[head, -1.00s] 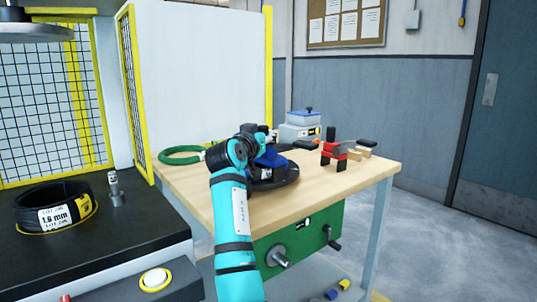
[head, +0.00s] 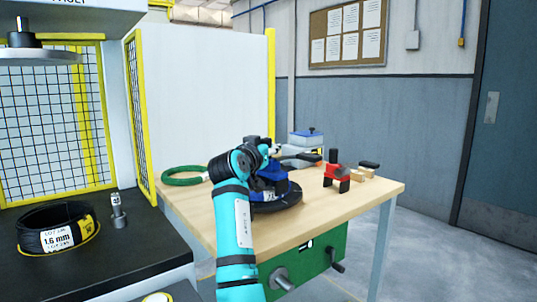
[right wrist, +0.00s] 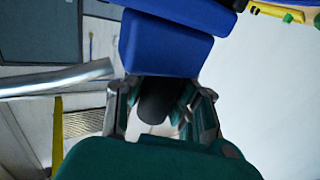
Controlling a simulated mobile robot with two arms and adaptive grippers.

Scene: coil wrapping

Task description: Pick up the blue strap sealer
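The blue strap sealer (head: 272,172) is at the dark round base (head: 280,203) on the wooden table, partly hidden behind my right arm. I cannot tell whether it rests on the base or is just above it. In the right wrist view its blue body (right wrist: 165,43) fills the top middle, and a dark handle (right wrist: 156,100) points toward the camera. My right gripper (right wrist: 160,95) has one finger on each side of this handle, close against it, and appears shut on it. In the head view my right gripper (head: 258,152) is beside the sealer. My left gripper is not in view.
A green ring (head: 183,176) lies at the table's left. A box with a blue top (head: 305,138) stands behind. A black wire coil (head: 55,229) sits on the dark counter at left.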

